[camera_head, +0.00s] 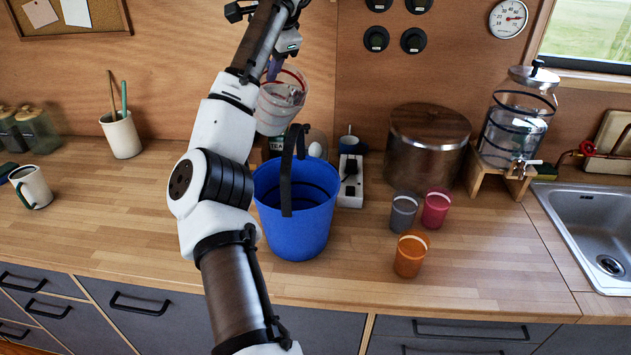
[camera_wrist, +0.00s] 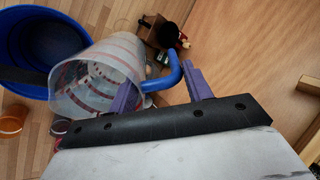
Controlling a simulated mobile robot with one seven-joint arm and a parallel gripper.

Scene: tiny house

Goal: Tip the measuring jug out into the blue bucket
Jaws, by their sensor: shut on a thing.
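The measuring jug (camera_head: 277,112) is see-through with red markings and is held up above the counter, at the back left of the bucket. It looks tilted. Some small contents seem to show inside, but I cannot tell what they are. The jug fills much of the left half of the wrist view (camera_wrist: 95,85), with its blue handle (camera_wrist: 176,67) between my purple fingers. My gripper (camera_wrist: 160,92) is shut on that handle. The blue bucket (camera_head: 300,225) stands upright on the counter with its dark handle raised. In the wrist view the bucket (camera_wrist: 85,12) is beside the jug.
A grey cup (camera_head: 403,213), a pink cup (camera_head: 436,209) and an orange cup (camera_head: 410,256) stand right of the bucket. A power strip (camera_head: 350,185) and a large metal pot (camera_head: 428,150) are behind.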

